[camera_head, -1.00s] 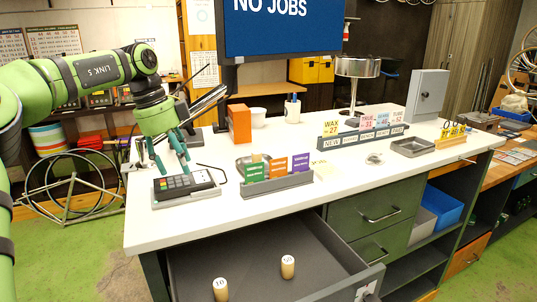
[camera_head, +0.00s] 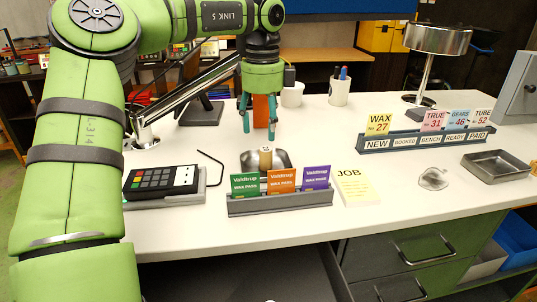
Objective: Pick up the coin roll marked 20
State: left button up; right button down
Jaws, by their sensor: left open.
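A short tan coin roll (camera_head: 266,158) stands in a small metal dish (camera_head: 283,160) behind the wax card rack. Its mark is too small to read surely. My left gripper (camera_head: 258,128) points down with its two teal fingers apart, empty, above and behind the dish. It appears close to the roll in the picture but not touching it. My right gripper is not in view.
A card rack (camera_head: 280,205) stands in front of the dish. A card terminal (camera_head: 162,180) and a bent hex key (camera_head: 215,166) lie left. An orange box (camera_head: 262,110) is behind the gripper. An open drawer (camera_head: 240,280) is below the counter edge.

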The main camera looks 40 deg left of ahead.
aim_at(266, 149)
pick_arm(q)
jog(key=f, duration=0.2)
jog(key=shift+w+a+f, duration=0.1)
jog(key=shift+w+f, duration=0.15)
jog(key=shift+f, duration=0.1)
notch_tip(266, 149, down, 2)
jog(key=shift+w+p, duration=0.1)
jog(key=shift+p, duration=0.85)
notch_tip(266, 149, down, 3)
jog(key=shift+f+p, duration=0.2)
jog(key=shift+p, duration=0.45)
jog(key=shift+w+f, duration=0.1)
jog(key=shift+f, duration=0.1)
grip_shut()
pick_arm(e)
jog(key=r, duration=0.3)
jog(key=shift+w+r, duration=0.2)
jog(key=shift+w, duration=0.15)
